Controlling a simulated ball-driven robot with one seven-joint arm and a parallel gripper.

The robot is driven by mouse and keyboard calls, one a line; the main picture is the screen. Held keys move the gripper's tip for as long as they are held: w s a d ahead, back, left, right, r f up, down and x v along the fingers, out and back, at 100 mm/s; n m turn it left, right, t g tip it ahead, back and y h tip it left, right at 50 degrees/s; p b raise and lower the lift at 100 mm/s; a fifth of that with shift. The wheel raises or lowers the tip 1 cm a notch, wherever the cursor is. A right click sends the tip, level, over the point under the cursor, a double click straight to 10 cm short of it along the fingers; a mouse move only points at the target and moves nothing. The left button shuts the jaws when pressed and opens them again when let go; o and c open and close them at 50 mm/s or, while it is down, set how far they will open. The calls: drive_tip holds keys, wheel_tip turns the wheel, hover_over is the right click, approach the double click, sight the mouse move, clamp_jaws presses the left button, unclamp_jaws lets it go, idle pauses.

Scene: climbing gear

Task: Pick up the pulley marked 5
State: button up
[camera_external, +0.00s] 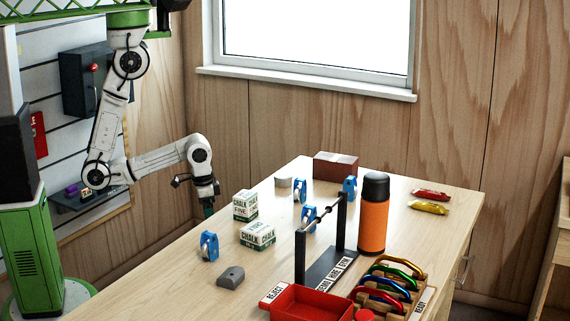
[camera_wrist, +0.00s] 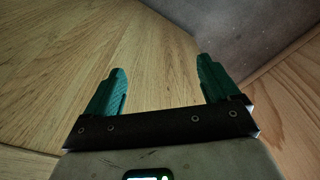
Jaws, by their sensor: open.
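Several blue pulleys stand on the wooden table: one at the near left (camera_external: 208,246), one farther back (camera_external: 300,190), one beside the black rack (camera_external: 309,218) and one at the back right (camera_external: 349,188). Their marks are too small to read, so I cannot tell which is marked 5. My gripper (camera_external: 208,208) hangs at the table's left edge, left of the chalk boxes and apart from all the pulleys. In the wrist view my gripper (camera_wrist: 162,88) has its two green fingers wide apart with nothing between them. No pulley shows in the wrist view.
Two chalk boxes (camera_external: 258,236) (camera_external: 245,205), a grey block (camera_external: 230,277), a black rack (camera_external: 328,266), an orange flask (camera_external: 373,220), a red tray (camera_external: 310,306) and several coloured carabiners (camera_external: 385,284) stand on the table (camera_external: 160,290). The table's left strip is mostly clear.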

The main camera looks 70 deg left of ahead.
drive_tip(key=c, duration=0.5)
